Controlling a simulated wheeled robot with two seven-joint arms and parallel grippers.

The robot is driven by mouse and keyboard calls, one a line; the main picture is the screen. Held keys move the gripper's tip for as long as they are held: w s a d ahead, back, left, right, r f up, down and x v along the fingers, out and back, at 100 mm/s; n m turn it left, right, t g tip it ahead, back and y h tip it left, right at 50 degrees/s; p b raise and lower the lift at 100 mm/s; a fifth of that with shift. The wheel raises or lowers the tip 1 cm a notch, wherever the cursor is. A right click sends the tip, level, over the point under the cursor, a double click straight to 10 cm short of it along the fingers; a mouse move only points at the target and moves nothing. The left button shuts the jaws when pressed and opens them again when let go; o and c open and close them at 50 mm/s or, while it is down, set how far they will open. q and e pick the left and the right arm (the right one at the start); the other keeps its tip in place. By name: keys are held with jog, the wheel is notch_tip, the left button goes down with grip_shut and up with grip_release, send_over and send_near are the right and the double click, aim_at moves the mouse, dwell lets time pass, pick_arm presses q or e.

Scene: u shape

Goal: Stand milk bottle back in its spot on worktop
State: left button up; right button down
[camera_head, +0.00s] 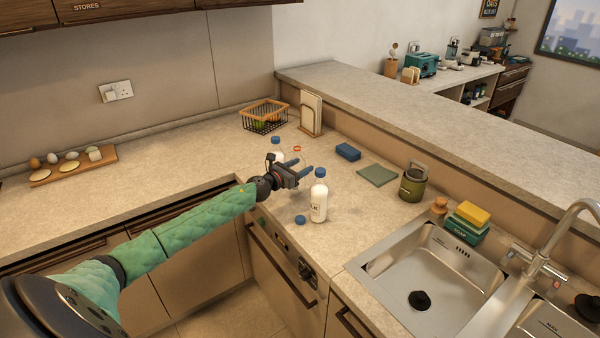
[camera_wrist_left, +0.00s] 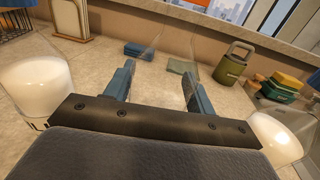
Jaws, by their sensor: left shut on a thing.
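A white milk bottle (camera_head: 319,203) with a blue cap stands upright on the worktop, right beside my left gripper. A second white bottle (camera_head: 277,155) with a blue cap stands behind, partly hidden by my left wrist. In the left wrist view, white bottles show at the left (camera_wrist_left: 35,85) and right (camera_wrist_left: 278,135) edges. My left gripper (camera_head: 302,173) is low over the worktop between them. Its fingers (camera_wrist_left: 158,88) are apart, with faint clear edges between them, like a see-through bottle. A red ring (camera_head: 297,148) shows just above the fingers. My right gripper is not in view.
A loose blue cap (camera_head: 300,219) lies near the front edge. A wire basket (camera_head: 263,116) and boards (camera_head: 311,114) stand behind. The left worktop is mostly free.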

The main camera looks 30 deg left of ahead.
pick_arm(q)
jog(key=shift+w+f, duration=0.1)
jog(key=shift+f, duration=0.95)
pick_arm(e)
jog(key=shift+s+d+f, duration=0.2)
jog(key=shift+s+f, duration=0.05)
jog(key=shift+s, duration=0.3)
pick_arm(q)
jog(key=shift+f, duration=0.15)
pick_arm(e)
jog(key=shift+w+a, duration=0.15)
pick_arm(q)
jog(key=o, duration=1.4)
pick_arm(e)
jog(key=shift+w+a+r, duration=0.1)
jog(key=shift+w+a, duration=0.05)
pick_arm(q)
jog(key=shift+o, duration=0.2)
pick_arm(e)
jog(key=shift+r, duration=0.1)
